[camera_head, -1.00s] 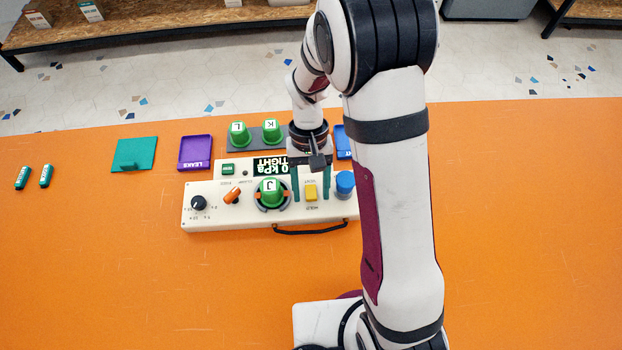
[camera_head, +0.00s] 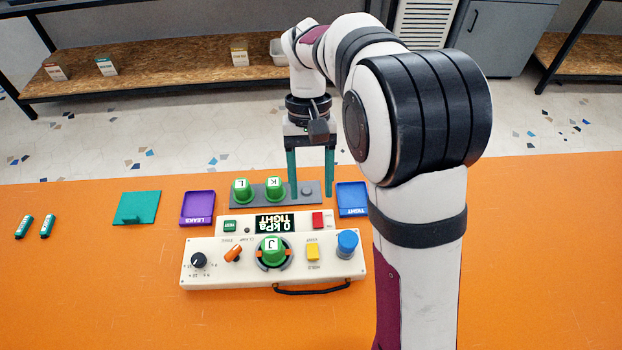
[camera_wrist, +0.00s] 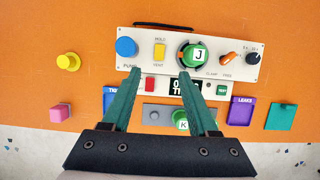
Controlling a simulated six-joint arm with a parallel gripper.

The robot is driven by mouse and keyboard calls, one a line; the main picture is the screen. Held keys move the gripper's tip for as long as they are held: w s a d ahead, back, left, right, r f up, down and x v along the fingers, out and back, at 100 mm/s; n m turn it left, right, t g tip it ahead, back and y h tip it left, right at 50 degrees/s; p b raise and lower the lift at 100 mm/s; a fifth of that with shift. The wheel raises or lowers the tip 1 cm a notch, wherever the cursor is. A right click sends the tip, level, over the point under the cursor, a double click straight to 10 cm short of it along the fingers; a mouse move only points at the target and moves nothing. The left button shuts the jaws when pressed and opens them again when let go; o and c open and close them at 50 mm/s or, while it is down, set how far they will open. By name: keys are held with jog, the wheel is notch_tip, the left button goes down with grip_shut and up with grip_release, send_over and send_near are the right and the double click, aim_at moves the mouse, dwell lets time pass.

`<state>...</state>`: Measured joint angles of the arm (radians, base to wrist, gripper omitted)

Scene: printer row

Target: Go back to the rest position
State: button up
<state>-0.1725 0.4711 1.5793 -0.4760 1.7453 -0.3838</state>
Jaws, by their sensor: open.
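My gripper (camera_head: 311,194) is open and empty, its two green fingers pointing down above the far side of the tester. In the wrist view its fingers (camera_wrist: 158,80) are spread wide with nothing between them. The cream tester (camera_head: 215,270) stands on the orange table. The green cup J (camera_head: 271,250) sits in its round clamp, and its display (camera_head: 276,224) reads 0 kPa TIGHT. Green cups L (camera_head: 241,191) and K (camera_head: 274,188) stand on a grey rack (camera_head: 258,203), whose right-hand peg (camera_head: 307,191) is bare.
A purple LEAKS tray (camera_head: 197,208) and a blue TIGHT tray (camera_head: 352,198) lie either side of the rack. A teal plate (camera_head: 136,207) and two small green sticks (camera_head: 47,225) lie left. A yellow knob (camera_wrist: 68,62) and pink block (camera_wrist: 60,112) show in the wrist view. The left front table is clear.

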jog(key=s+d+r+m+t+y, duration=0.1)
jog(key=s+d+m+t, duration=0.1)
jog(key=s, duration=0.8)
jog(key=s+d+m+t, duration=0.2)
jog(key=s+m, duration=0.1)
jog(key=s, duration=0.8)
jog(key=shift+r+m+y, duration=0.3)
jog(key=shift+r+y, duration=0.05)
jog(key=shift+y, duration=0.05)
jog(key=shift+c, duration=0.2)
dwell(1.3)
